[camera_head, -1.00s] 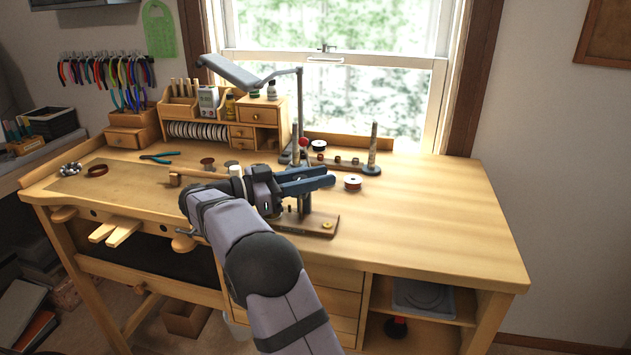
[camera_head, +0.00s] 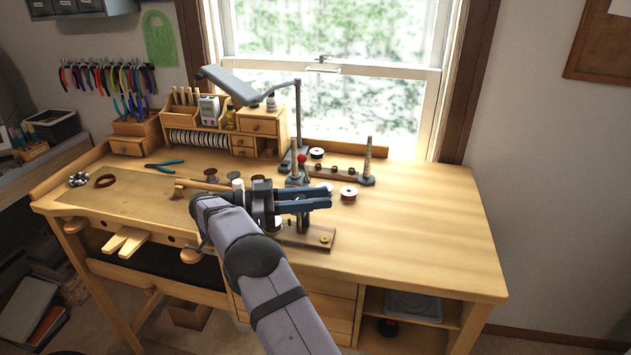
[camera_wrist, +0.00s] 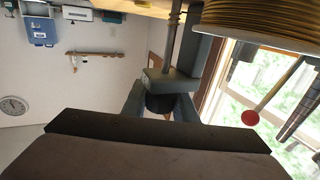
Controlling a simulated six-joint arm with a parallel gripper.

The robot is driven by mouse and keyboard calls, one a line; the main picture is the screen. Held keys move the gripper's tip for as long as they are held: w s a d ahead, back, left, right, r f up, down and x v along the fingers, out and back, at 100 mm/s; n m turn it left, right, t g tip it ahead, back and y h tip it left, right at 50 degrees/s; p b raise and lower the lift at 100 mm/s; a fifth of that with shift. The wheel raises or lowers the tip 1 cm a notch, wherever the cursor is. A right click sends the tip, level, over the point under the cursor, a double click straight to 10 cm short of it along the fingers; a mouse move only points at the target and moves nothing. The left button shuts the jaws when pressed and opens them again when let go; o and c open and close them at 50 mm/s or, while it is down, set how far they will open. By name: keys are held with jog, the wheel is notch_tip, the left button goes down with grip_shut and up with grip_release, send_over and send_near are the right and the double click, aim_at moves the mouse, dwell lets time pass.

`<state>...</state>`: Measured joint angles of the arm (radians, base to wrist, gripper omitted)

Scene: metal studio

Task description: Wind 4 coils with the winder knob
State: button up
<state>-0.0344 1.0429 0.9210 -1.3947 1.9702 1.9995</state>
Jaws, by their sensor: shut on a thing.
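The winder stands on a small wooden base (camera_head: 318,237) near the bench front, in the head view. My gripper (camera_head: 322,198) is over that base, and its blue fingers hide much of the winder. In the wrist view, my gripper (camera_wrist: 160,103) is shut on a dark round knob (camera_wrist: 160,101). The knob sits under a grey crank block (camera_wrist: 172,82) with a metal rod (camera_wrist: 174,32). I take this as the winder knob. A ridged golden round part (camera_wrist: 265,22) fills the upper right of the wrist view. I cannot count coils.
A red ball on a rod (camera_wrist: 250,118) is near the golden part; a red ball (camera_head: 301,158) also shows behind my gripper. A small spool (camera_head: 349,192) lies right of my fingers. A post rack (camera_head: 367,160) and lamp (camera_head: 240,85) stand behind. The bench's right side (camera_head: 430,225) is clear.

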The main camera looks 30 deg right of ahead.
jog(key=p, duration=0.3)
jog(key=shift+s+r+g, duration=0.1)
jog(key=shift+r+g, duration=0.15)
jog(key=shift+g, duration=0.05)
jog(key=shift+f+m+g+y+p, duration=0.3)
jog(key=shift+m+p, duration=0.1)
jog(key=shift+p, duration=0.45)
jog(key=o, duration=1)
jog(key=shift+o, duration=0.2)
jog(key=shift+r, duration=0.15)
notch_tip(320, 180, up, 10)
jog(key=p, duration=1)
